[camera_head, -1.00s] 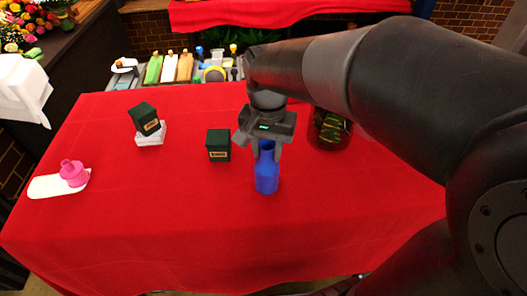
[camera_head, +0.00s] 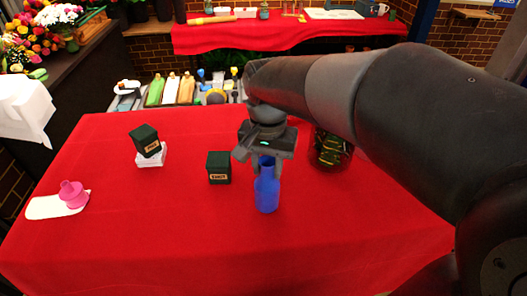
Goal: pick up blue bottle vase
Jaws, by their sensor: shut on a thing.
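The blue bottle vase (camera_head: 267,192) is upright near the middle of the red-covered table. My gripper (camera_head: 267,168) comes down on it from above and is shut on its neck. The fingers and palm hide part of the vase's top. I cannot tell whether the vase's base touches the cloth.
A dark green box (camera_head: 219,168) stands just left of the vase. Another dark box (camera_head: 145,140) sits tilted on a white block (camera_head: 151,158). A pink object (camera_head: 72,194) rests on a white board (camera_head: 45,207). A dark patterned vessel (camera_head: 331,150) stands behind right. The red tablecloth (camera_head: 200,250) is clear in front.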

